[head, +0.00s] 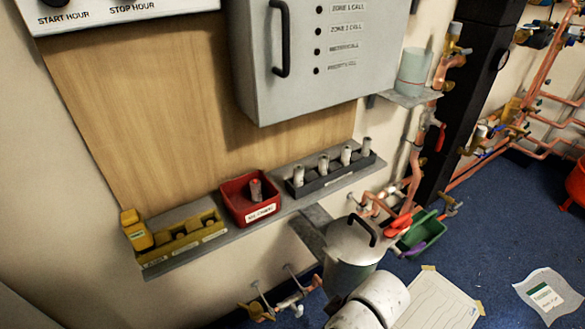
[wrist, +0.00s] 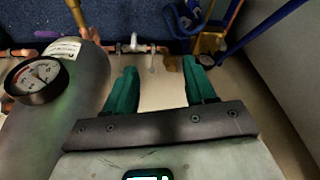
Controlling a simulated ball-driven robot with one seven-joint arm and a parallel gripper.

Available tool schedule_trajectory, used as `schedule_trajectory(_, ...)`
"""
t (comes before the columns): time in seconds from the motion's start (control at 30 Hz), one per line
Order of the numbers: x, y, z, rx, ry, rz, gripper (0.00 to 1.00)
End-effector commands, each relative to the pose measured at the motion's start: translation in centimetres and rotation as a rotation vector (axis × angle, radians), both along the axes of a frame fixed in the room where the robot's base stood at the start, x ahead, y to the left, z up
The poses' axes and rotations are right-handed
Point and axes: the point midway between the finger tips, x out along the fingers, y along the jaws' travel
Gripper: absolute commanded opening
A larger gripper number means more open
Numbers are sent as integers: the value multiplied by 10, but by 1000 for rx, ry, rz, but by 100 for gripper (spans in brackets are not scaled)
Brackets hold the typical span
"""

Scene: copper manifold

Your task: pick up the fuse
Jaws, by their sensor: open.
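Several pale, capped cylinders that look like fuses (head: 324,164) stand upright in a dark rack (head: 335,178) on the wall shelf in the head view. One more, a reddish-grey cylinder (head: 256,190), stands in a red labelled bin (head: 236,208) left of the rack. I cannot tell which one is the task's fuse. My gripper (wrist: 160,74) shows in the wrist view with its two green fingers wide apart and nothing between them. No fuse shows in the wrist view. The gripper itself is not clearly visible in the head view.
A yellow tray (head: 185,242) sits at the shelf's left end. A grey control box (head: 315,60) hangs above the shelf. A lidded metal vessel (head: 352,245) stands below right. In the wrist view, a grey cylinder with a gauge (wrist: 38,78) is close on the left.

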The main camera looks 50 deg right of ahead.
Motion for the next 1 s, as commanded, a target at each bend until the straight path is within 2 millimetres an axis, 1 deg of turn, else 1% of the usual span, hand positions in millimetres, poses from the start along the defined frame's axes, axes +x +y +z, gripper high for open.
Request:
schedule_trajectory(0.03, 6, -3, 18, 6, -27, -2, 55)
schedule_trajectory(0.07, 9, -5, 23, 9, -43, -1, 55)
schedule_trajectory(0.17, 24, -13, 52, 20, -115, 0, 55)
schedule_trajectory(0.37, 59, -38, 122, 28, -310, -8, 55)
schedule_trajectory(0.53, 84, -67, 186, 6, -481, -31, 55)
schedule_trajectory(0.6, 92, -81, 212, -11, -548, -44, 55)
schedule_trajectory(0.7, 101, -100, 246, -37, -637, -65, 55)
schedule_trajectory(0.83, 107, -119, 277, -70, -719, -88, 55)
schedule_trajectory(0.9, 109, -126, 286, -82, -747, -97, 55)
schedule_trajectory(1.0, 112, -131, 292, -92, -769, -102, 55)
